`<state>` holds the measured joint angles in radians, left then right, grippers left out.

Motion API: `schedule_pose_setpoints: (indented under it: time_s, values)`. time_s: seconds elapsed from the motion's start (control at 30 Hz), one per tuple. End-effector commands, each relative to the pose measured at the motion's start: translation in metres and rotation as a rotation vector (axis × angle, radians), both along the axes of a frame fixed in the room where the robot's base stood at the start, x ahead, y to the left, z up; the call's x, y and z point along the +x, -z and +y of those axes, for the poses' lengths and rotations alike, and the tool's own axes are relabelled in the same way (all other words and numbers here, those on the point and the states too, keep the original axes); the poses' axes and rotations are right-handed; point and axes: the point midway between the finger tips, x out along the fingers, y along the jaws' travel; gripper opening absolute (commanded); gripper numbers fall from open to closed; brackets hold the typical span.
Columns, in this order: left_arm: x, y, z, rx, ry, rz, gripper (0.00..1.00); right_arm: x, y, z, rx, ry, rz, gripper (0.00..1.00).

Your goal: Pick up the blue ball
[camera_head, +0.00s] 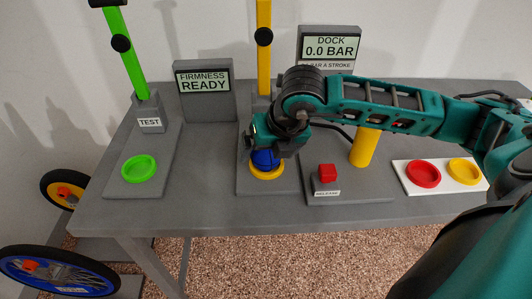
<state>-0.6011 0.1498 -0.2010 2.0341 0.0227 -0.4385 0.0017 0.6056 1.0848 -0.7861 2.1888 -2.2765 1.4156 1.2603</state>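The blue ball (265,159) sits at a yellow ring-shaped dish (267,174) on the middle grey block of the table. Only its front shows, as my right gripper covers its upper part. My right gripper (264,148) comes down over the ball from above. The wrist and arm hide the fingers, so I cannot tell whether they are closed on the ball. My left gripper is not in view.
A green dish (140,169) lies left, before the TEST lever (127,58). A red release button (327,173) and yellow cylinder (363,147) stand right of the ball. A white tray (440,182) has red and yellow dishes. Two wheels stand at lower left.

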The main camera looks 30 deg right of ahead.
Motion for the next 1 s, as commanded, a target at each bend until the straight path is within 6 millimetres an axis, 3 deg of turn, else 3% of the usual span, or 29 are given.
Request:
schedule_pose_setpoints:
  time_s: [0.07, 0.67, 1.0]
  values:
    - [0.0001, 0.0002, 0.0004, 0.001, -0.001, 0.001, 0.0, -0.0002, 0.0, -0.0002, 0.0, 0.0, 0.0, 0.87]
    - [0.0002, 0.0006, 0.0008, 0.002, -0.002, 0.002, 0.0, -0.0002, -0.0005, -0.0002, 0.0, 0.0, 0.0, 0.29]
    - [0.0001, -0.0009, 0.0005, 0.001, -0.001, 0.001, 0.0, 0.0003, -0.0082, -0.0004, -0.001, 0.0, -0.002, 0.29]
